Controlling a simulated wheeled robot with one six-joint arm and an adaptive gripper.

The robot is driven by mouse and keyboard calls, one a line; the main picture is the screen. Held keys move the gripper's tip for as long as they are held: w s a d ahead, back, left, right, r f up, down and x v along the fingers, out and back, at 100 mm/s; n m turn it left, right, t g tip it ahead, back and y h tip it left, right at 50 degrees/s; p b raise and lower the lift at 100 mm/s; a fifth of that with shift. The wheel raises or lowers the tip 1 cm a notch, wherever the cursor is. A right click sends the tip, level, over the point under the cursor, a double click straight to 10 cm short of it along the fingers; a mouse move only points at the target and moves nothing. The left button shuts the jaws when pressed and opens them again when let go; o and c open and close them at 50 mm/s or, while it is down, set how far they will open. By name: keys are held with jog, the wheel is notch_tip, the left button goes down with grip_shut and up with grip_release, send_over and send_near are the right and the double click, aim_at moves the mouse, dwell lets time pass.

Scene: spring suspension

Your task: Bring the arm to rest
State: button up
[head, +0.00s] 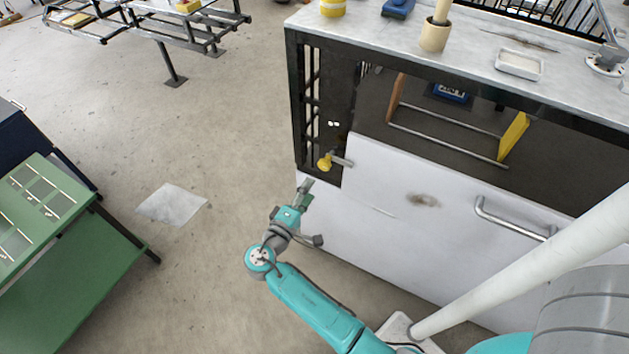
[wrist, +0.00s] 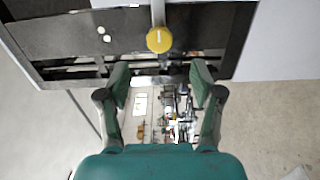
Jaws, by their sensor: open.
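My teal arm reaches out from the lower right in the head view, low in front of the bench. My gripper (head: 305,194) is at its end, just below and left of a yellow knob (head: 325,162) on the bench front. In the wrist view my gripper (wrist: 160,82) has its two fingers spread apart with nothing between them. The yellow knob (wrist: 159,40) shows beyond the fingertips there, apart from them.
The bench (head: 420,205) has a white front panel with a metal handle (head: 512,218). A cup (head: 434,35) and a small dish (head: 519,65) stand on top. A green cabinet (head: 80,285) stands at left. Open floor with a paper sheet (head: 172,204) lies between.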

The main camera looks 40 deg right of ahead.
jog(key=shift+s+a, duration=0.2)
jog(key=shift+a, duration=0.35)
jog(key=s+a+f+n+t+y, duration=0.3)
jog(key=s+f+y, duration=0.6)
jog(key=s+f, duration=0.4)
jog(key=s+a+t+y, duration=0.1)
jog(key=s+a+y, duration=0.2)
jog(key=s, duration=0.5)
jog(key=s+a+r+m+t+y, duration=0.2)
jog(key=s+a+r+m, duration=0.1)
jog(key=s+r, duration=0.4)
jog(key=s+a+r+m+t+y, duration=0.2)
jog(key=s+r, duration=0.5)
jog(key=r, duration=0.7)
jog(key=shift+s+a+r+m+t+y, duration=0.3)
jog(key=shift+a+m+y, duration=0.2)
jog(key=shift+a+m, duration=0.4)
